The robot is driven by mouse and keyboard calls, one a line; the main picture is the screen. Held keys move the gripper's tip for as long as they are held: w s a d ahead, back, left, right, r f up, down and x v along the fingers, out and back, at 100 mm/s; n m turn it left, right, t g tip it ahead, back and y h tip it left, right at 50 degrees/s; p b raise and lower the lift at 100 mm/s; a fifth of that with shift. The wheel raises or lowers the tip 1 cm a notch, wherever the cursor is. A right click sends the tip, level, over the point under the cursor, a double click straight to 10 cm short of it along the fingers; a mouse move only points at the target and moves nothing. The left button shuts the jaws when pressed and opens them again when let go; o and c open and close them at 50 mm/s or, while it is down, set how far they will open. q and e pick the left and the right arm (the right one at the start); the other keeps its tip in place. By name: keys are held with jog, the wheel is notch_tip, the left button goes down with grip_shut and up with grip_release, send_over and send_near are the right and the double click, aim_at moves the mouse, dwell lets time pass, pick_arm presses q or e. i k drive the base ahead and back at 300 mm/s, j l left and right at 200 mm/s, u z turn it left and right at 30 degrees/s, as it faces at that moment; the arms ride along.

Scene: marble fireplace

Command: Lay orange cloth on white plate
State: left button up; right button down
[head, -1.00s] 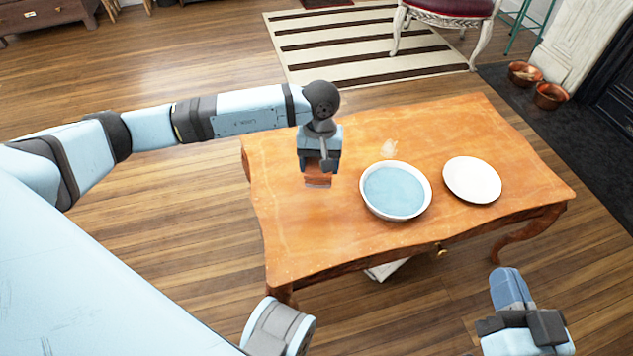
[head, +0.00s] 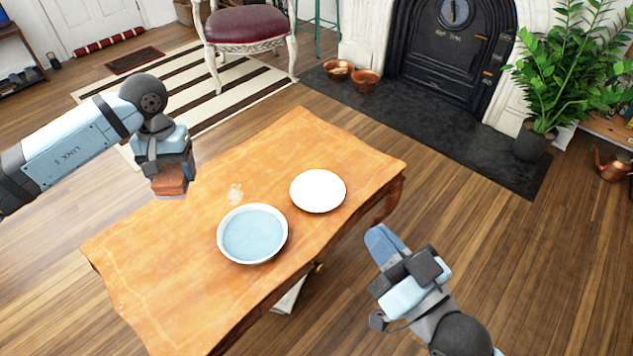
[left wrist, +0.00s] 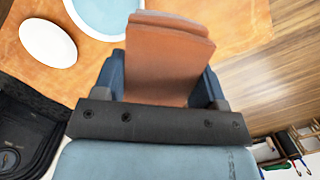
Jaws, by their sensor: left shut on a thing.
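The orange cloth (head: 170,183) is a folded brick-coloured piece held in my left gripper (head: 165,165), near the table's far left edge in the head view. In the left wrist view the cloth (left wrist: 168,60) sticks out between the two fingers. The white plate (head: 318,190) lies bare on the wooden table, to the right of the held cloth. The plate (left wrist: 48,43) also shows at the upper left of the left wrist view. My right gripper (head: 385,243) is empty, off the table's front right side; its finger gap is not clear.
A white bowl with a pale blue inside (head: 252,234) stands beside the plate. The wooden table (head: 165,260) is otherwise largely clear. A chair (head: 247,27), fireplace (head: 450,50) and plant (head: 560,75) are beyond.

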aim_at(318, 192)
jog(key=i+l+u, duration=0.15)
jog(key=l, duration=0.2)
jog(key=i+l+u, duration=0.1)
jog(key=l, duration=0.25)
jog(key=i+l+u, duration=0.15)
jog(key=l, duration=0.2)
jog(key=i+l+u, duration=0.15)
jog(key=l, duration=0.2)
jog(key=i+l+u, duration=0.1)
jog(key=l, duration=0.3)
